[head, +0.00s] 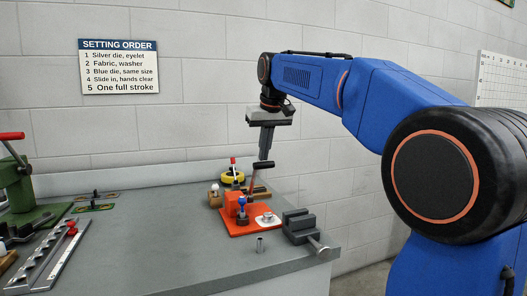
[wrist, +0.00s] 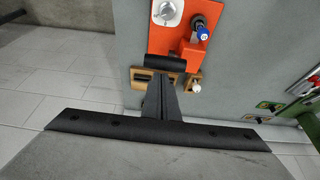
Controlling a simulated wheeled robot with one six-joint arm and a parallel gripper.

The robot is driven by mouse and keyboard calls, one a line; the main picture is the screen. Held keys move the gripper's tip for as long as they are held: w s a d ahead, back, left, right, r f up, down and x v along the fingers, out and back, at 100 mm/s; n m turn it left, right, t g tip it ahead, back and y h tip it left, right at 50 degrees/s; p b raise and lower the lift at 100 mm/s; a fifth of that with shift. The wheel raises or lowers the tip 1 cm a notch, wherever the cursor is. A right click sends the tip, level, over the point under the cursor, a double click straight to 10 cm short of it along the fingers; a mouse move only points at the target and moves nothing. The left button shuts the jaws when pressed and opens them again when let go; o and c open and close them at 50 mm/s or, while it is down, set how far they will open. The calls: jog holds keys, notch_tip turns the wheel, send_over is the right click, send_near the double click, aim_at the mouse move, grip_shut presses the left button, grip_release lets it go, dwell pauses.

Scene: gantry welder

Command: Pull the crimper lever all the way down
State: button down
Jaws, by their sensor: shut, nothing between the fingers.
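The orange crimper (head: 236,203) stands on the grey bench at its right end. It also shows at the top of the wrist view (wrist: 180,42). Its lever (head: 258,178) rises steeply to a black crossbar handle (head: 263,164), which also shows in the wrist view (wrist: 165,62). My gripper (head: 264,157) points down, shut and empty, with its fingertips just above or at the handle. In the wrist view the fingertips (wrist: 164,76) meet the handle's near edge. I cannot tell whether they touch.
A green press (head: 25,190) and metal rack (head: 45,250) are at the left. The bench middle is clear.

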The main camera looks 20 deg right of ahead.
jog(key=shift+s+f+t, duration=0.2)
jog(key=shift+s+t, duration=0.2)
jog(key=shift+s, duration=0.25)
jog(key=shift+s+f+t, duration=1)
jog(key=shift+s+f, duration=0.85)
jog(key=shift+f, duration=0.3)
jog(key=shift+s+f+t, duration=1)
jog(key=shift+s+f, duration=0.8)
jog(key=shift+f, duration=0.35)
jog(key=shift+s+f+t, duration=1)
jog(key=shift+s+f, duration=0.85)
jog(key=shift+f, duration=0.3)
notch_tip(320, 180, up, 5)
jog(key=w, duration=0.1)
jog(key=v, duration=1)
jog(key=shift+s+t, duration=0.3)
jog(key=shift+s, duration=0.05)
jog(key=shift+r, duration=0.1)
